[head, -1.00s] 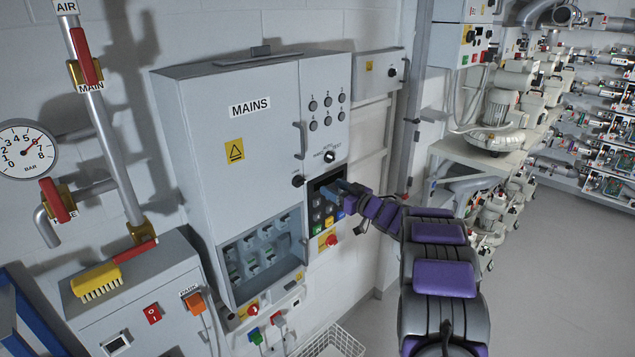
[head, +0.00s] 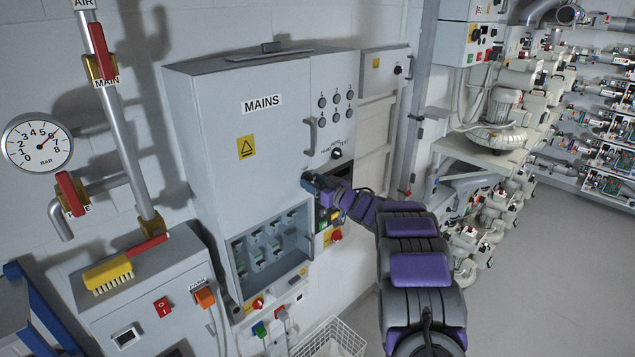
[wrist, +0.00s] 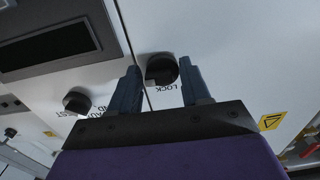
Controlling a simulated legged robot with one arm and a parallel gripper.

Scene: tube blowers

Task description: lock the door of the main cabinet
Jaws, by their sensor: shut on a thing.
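The grey main cabinet (head: 240,150), labelled MAINS, is on the wall in the head view. Its door looks closed, with a handle (head: 311,137) near its right edge. In the wrist view, a round black lock knob (wrist: 162,70) sits above an upside-down LOCK label. My gripper (wrist: 159,66) has one finger on each side of this knob and is shut on it. In the head view, my gripper (head: 311,180) is at the door's right edge below the handle and mostly hides the knob.
A selector knob (head: 336,153) is on the panel right of the door. A red button (head: 336,235) lies below my gripper. A brush (head: 108,274) rests on the lower left box. A wire basket (head: 335,338) stands below. Floor at right is clear.

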